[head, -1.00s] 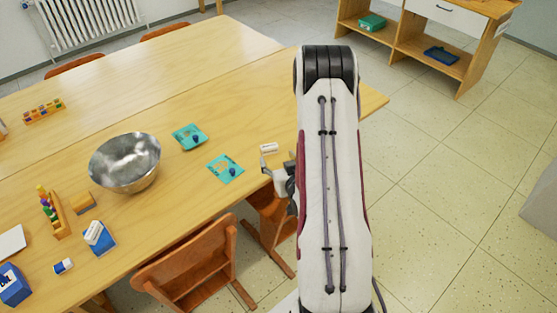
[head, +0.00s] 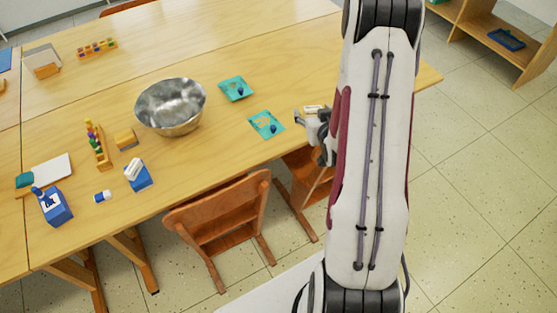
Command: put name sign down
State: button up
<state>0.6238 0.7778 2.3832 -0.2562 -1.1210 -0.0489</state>
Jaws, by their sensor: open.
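A small pale block with a white face, likely the name sign (head: 313,108), is at the right part of the wooden table (head: 225,140), just beyond my gripper. It appears to rest on the tabletop. My gripper (head: 303,117) is open and points left, close beside the sign on its near side. I cannot tell whether a finger still touches it. My arm's large white link hides the table to the right of the gripper.
Two teal cards (head: 236,88) (head: 266,124) with small dark blue items lie left of my gripper. A metal bowl (head: 171,104) stands farther left. A wooden chair (head: 222,222) is at the near table edge. Blue boxes and a bead rack (head: 99,146) are at the left.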

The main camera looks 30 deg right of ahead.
jog(key=s+a+r+n+g+y, duration=0.1)
jog(key=s+a+r+g, duration=0.1)
jog(key=a+r, duration=0.6)
jog(key=s+a+r+n+g+y, duration=0.1)
jog(key=s+a+r, duration=0.2)
jog(key=a+r, duration=0.6)
jog(key=s+a+r+g+y, duration=0.1)
jog(key=s+a+r, duration=0.2)
jog(key=s, duration=0.4)
jog(key=s+a+r+n+g, duration=0.1)
jog(key=s+a+r, duration=0.2)
jog(key=s, duration=0.4)
jog(key=s+a+r+g+y, duration=0.1)
jog(key=s+a+r, duration=0.2)
jog(key=s+a, duration=0.2)
jog(key=s, duration=0.3)
jog(key=shift+n+y, duration=0.3)
